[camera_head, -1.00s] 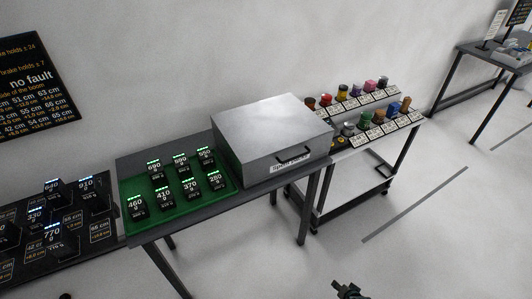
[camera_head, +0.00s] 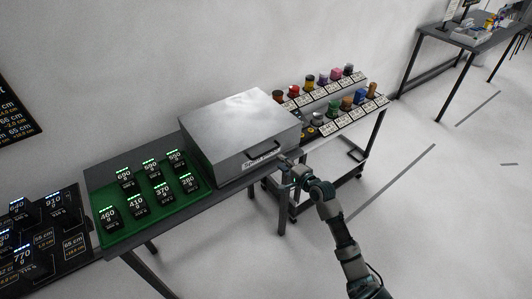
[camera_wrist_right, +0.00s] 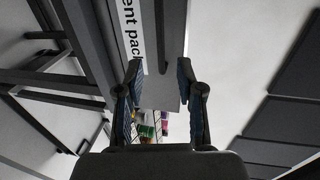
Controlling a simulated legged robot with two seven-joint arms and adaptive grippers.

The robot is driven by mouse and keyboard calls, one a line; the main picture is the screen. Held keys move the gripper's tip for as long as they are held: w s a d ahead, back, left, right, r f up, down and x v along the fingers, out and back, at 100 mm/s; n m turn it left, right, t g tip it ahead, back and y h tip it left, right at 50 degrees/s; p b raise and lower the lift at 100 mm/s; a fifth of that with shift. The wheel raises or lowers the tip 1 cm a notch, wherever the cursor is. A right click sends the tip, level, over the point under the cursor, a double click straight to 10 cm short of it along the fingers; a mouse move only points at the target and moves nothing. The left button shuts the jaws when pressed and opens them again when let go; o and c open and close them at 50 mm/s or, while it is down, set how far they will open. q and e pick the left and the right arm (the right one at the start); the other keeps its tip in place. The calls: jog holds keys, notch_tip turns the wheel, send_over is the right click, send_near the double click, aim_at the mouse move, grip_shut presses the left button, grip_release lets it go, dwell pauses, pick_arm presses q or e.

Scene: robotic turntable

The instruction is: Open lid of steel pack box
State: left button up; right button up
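The steel pack box (camera_head: 222,150) stands closed on a dark table, with a dark handle (camera_head: 264,148) on its front and a white label below it. My right gripper (camera_head: 284,174) is just in front of the box's lower right front corner, below and right of the handle. In the right wrist view the gripper's two fingers (camera_wrist_right: 159,82) are spread apart with nothing held between them. Part of the box's label (camera_wrist_right: 133,30) shows beyond the fingers. Whether the gripper touches the box cannot be told. My left gripper is not in view.
A green tray (camera_head: 107,243) with several black numbered weights sits left of the box. A rack (camera_head: 345,122) of coloured knob-like items stands close behind and right of it. Another dark board of weights (camera_head: 48,272) is at the far left. Floor on the right is mostly open.

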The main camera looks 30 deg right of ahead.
aim_at(268, 152)
jog(key=x, duration=0.9)
jog(key=shift+w+d+f+b, duration=0.1)
jog(key=shift+w+f+b, duration=0.1)
jog(key=shift+w+b, duration=0.15)
jog(key=shift+w, duration=0.2)
jog(key=c, duration=0.6)
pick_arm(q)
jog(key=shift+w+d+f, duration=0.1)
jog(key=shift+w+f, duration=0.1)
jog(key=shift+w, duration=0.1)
pick_arm(e)
grip_shut()
